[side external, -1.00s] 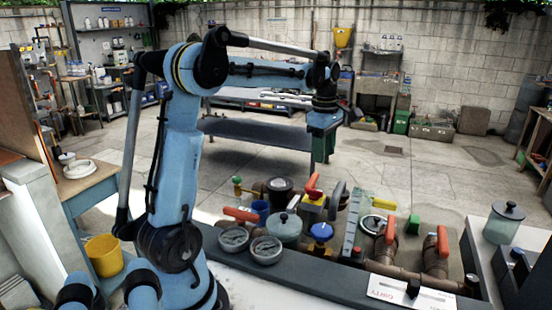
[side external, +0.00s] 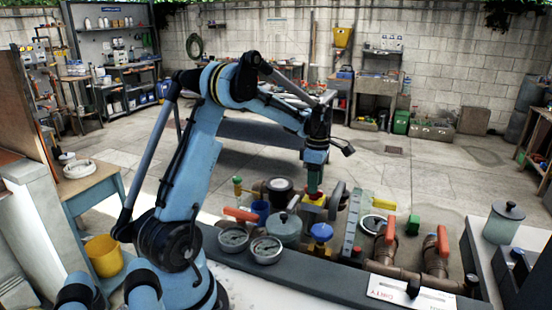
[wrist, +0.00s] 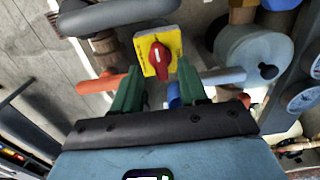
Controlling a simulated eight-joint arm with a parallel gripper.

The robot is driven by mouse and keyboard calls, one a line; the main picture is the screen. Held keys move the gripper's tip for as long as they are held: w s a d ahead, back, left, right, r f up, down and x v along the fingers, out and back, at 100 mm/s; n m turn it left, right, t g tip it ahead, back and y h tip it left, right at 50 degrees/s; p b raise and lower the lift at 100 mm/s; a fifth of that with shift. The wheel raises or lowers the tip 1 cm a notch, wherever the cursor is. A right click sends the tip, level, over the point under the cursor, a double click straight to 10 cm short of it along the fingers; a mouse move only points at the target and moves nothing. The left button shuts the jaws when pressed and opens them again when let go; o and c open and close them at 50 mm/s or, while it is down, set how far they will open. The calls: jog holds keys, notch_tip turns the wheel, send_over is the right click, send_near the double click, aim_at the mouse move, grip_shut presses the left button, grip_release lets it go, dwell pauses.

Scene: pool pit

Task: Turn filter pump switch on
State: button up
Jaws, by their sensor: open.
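The switch is a red rotary knob on a yellow square plate (wrist: 158,52), centred ahead of my gripper in the wrist view. The red knob (wrist: 160,55) is turned roughly lengthwise in that view. My gripper (wrist: 158,85) is open, with its two green fingers apart and the switch beyond and between their tips. In the side view my gripper (side external: 315,188) points down over the yellow plate (side external: 313,200) and hides most of the red knob. I cannot tell whether the fingers touch the knob.
Pipes with orange-red handles (side external: 240,214) and a blue knob (side external: 321,232) surround the switch. Two round gauges (side external: 266,250) and a grey lidded pot (side external: 284,227) stand in front.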

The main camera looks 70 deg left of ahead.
jog(key=shift+f, duration=1)
grip_shut()
